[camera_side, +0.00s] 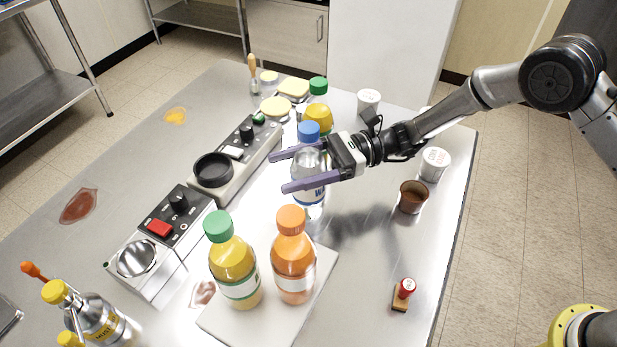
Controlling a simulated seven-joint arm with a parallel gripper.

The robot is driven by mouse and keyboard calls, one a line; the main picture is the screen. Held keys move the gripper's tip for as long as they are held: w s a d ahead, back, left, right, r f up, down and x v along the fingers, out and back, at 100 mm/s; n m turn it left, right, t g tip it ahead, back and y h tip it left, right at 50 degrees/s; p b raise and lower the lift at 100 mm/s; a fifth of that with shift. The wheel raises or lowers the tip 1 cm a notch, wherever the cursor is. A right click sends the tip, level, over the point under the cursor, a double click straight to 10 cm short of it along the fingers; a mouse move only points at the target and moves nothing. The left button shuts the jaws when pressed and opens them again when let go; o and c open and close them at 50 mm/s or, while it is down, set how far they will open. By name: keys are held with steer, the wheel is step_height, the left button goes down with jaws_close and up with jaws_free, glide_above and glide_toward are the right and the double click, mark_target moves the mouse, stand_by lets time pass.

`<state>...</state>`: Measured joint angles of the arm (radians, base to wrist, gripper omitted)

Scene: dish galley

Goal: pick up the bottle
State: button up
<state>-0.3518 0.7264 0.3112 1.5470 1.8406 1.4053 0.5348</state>
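A clear bottle with a blue cap (309,131) stands upright near the middle of the steel table. My gripper (278,171) is open, with its two purple fingers spread, one on the far side and one on the near side of this bottle. The fingers reach past the bottle to the left and hide parts of it. I cannot tell whether they touch it. Other bottles are in view: a yellow one with a green cap (233,265), an orange one with an orange cap (293,258), and a yellow one with a green cap behind (319,108).
The near bottles stand on a white board (322,275). Two control boxes, one with a black bowl (213,170) and one with a red switch (160,228), stand left. A brown cup (412,197) and a stamp (404,293) are right.

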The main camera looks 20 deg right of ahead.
jaws_close()
steer(key=shift+r, duration=0.1)
steer(key=shift+r, duration=0.1)
